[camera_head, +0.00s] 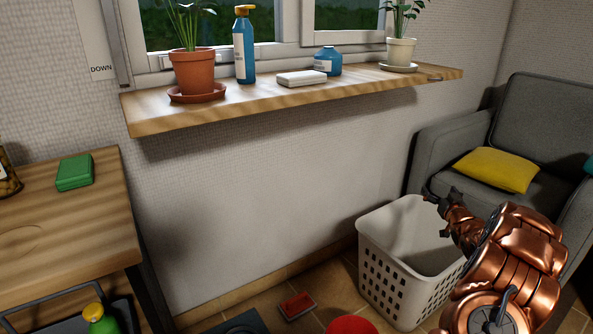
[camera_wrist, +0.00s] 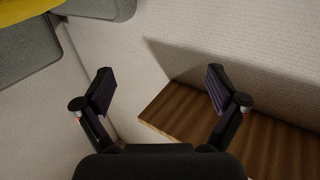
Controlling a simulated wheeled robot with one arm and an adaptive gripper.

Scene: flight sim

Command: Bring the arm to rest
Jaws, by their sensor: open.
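My gripper (camera_head: 442,200) is at the lower right of the head view, at the end of my copper-coloured arm. It is over the rim of the white laundry basket, as seen from the head camera; I cannot tell its exact height. In the wrist view my gripper (camera_wrist: 160,92) has its two dark fingers spread wide apart, with nothing between them. Beyond the fingers the wrist view shows the pale wall and the wooden sill (camera_wrist: 235,135).
The white basket (camera_head: 388,272) stands on the floor beside a grey armchair (camera_head: 437,158) with a yellow cushion (camera_head: 497,171). The window sill (camera_head: 300,98) holds potted plants, bottles and a white box. A wooden table (camera_head: 85,225) with a green box (camera_head: 75,172) is at left.

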